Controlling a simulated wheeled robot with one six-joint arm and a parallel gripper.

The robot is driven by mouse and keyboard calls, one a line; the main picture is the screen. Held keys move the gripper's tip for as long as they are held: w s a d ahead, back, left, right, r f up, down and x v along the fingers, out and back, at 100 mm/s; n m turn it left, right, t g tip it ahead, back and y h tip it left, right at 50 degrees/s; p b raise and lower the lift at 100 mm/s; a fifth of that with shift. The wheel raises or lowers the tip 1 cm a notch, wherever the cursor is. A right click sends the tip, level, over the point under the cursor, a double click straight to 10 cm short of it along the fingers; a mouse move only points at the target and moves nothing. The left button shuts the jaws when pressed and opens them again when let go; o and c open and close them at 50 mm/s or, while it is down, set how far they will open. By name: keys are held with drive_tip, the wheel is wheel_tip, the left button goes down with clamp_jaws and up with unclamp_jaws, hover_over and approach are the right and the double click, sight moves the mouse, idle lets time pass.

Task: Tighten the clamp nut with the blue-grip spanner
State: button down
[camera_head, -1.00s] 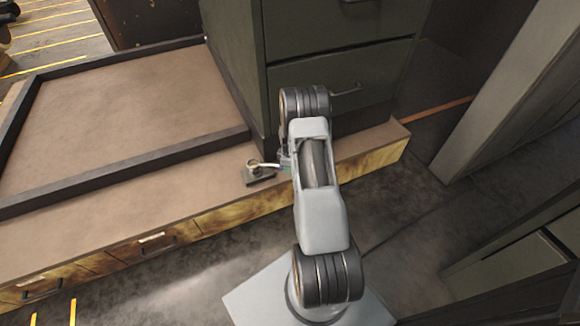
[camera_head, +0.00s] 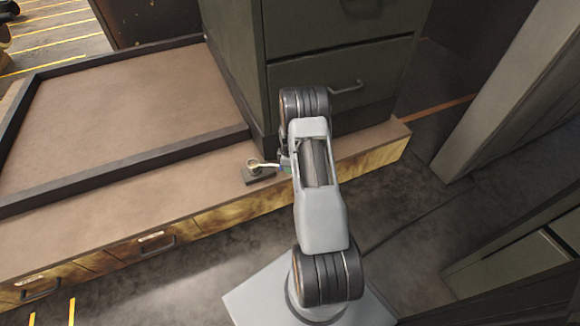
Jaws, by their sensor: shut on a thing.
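The clamp nut (camera_head: 254,163) is a small brass-coloured piece on a dark square base (camera_head: 260,177) on the bench top. The spanner (camera_head: 270,165) shows as a short pale metal shaft reaching from the nut to my gripper (camera_head: 286,163). Its head is at the nut; I cannot tell how fully it sits around it. My gripper is shut on the spanner's handle, just right of the nut. My arm hides most of the handle and the fingertips, and the grip colour is hard to make out.
The brown bench top (camera_head: 120,225) has free room left of the clamp. A dark-rimmed tray area (camera_head: 130,160) lies behind it, empty. A green drawer cabinet (camera_head: 335,50) stands close behind my arm. A grey post (camera_head: 510,90) stands at the right.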

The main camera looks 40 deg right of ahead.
drive_tip(key=shift+f+b, duration=0.6)
drive_tip(key=shift+f, duration=0.2)
idle(0.4)
drive_tip(key=shift+f+b, duration=0.5)
drive_tip(key=shift+f, duration=0.15)
drive_tip(key=shift+a, duration=0.1)
drive_tip(key=s+a+m+p, duration=0.1)
drive_tip(key=a+m, duration=1.4)
drive_tip(key=a, duration=0.3)
drive_tip(key=shift+s+a+p, duration=0.3)
drive_tip(key=shift+s+a, duration=0.05)
idle(0.6)
